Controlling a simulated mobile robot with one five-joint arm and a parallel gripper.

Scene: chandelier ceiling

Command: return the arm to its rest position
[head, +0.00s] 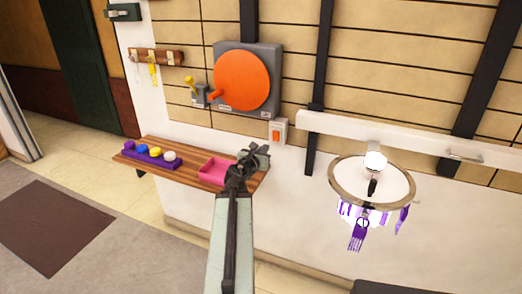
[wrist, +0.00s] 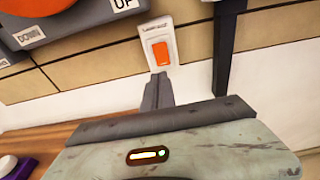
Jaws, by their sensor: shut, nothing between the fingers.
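My arm (head: 231,240) reaches forward and up from the bottom middle of the head view. My gripper (head: 254,155) is at its far end, over the right end of the wooden shelf and just below left of an orange wall switch (head: 278,133). In the wrist view my gripper (wrist: 158,90) is shut and empty, its fingers pointing up toward the switch (wrist: 161,54). The picture shows no clear contact between the fingertips and the switch.
The wooden shelf (head: 190,176) holds a pink tray (head: 214,171) and a purple holder (head: 150,158) with coloured balls. A large orange disc (head: 241,80) is on the wall above. A lit chandelier (head: 372,185) hangs at right. Floor at left is open.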

